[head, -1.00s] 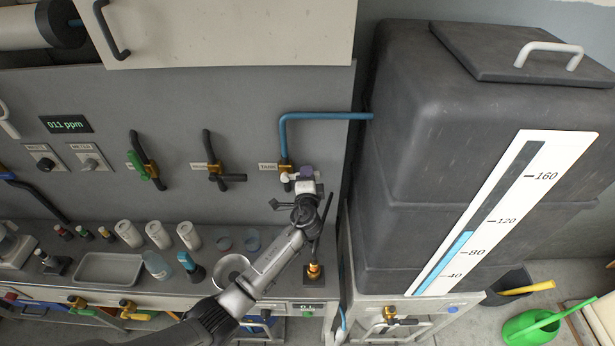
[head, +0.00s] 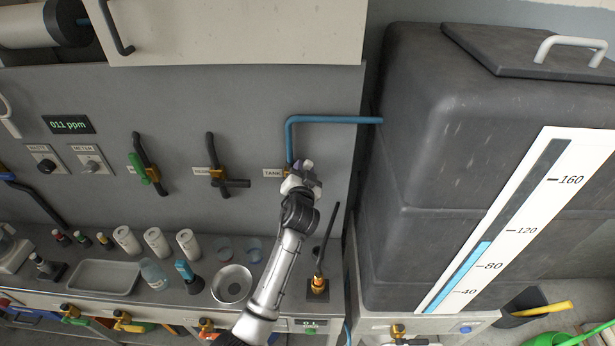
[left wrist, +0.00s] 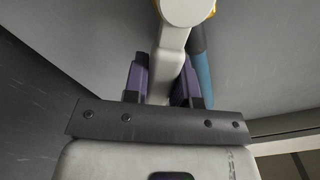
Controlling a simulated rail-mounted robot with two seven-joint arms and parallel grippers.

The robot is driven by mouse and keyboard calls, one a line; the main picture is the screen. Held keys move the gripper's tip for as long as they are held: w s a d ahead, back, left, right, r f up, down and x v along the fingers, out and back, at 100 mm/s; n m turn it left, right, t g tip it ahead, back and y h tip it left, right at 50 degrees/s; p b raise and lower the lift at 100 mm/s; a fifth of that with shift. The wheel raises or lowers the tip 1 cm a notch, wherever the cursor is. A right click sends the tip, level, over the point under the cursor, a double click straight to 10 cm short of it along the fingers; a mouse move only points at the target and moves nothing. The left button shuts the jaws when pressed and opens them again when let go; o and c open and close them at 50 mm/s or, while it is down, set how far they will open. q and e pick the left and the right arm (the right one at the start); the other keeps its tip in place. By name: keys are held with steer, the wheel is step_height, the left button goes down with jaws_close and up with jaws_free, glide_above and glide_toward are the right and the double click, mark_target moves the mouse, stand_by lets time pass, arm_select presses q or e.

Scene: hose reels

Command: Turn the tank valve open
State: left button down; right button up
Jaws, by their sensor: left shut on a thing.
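The tank valve is on the grey wall panel, beside the TANK label (head: 272,173) and under the blue pipe (head: 330,120). My left gripper (head: 303,178) is at the valve and hides most of it in the head view. In the left wrist view, the white valve handle (left wrist: 168,66) lies between the purple fingers of my left gripper (left wrist: 165,85), which is shut on it. The handle's round white hub (left wrist: 187,8) is at the top, with a bit of brass behind it. The blue pipe (left wrist: 201,65) runs beside it. My right gripper is not in view.
A large dark tank (head: 430,130) with a level gauge (head: 500,220) stands to the right. Two other valves (head: 150,172) (head: 217,175) are to the left on the panel. Below are a metal bowl (head: 232,284), a tray (head: 105,277), bottles and an upright black wand (head: 325,240).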

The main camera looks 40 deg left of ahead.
arm_select(q)
steer(key=n, duration=0.1)
steer(key=s+a+n, duration=0.1)
steer(key=r+n, duration=0.1)
steer(key=n, duration=0.1)
steer(key=shift+s+a+r, duration=0.1)
steer(key=shift+s+a, duration=0.15)
steer(key=shift+a, duration=0.1)
steer(key=shift+s+a+n, duration=0.35)
steer(key=shift+a+n, duration=0.1)
steer(key=shift+n, duration=0.65)
steer(key=shift+a, duration=0.1)
steer(key=shift+s+n, duration=0.1)
steer(key=shift+n, duration=0.3)
steer(key=c, duration=0.9)
jaws_free()
steer(key=shift+a, duration=0.1)
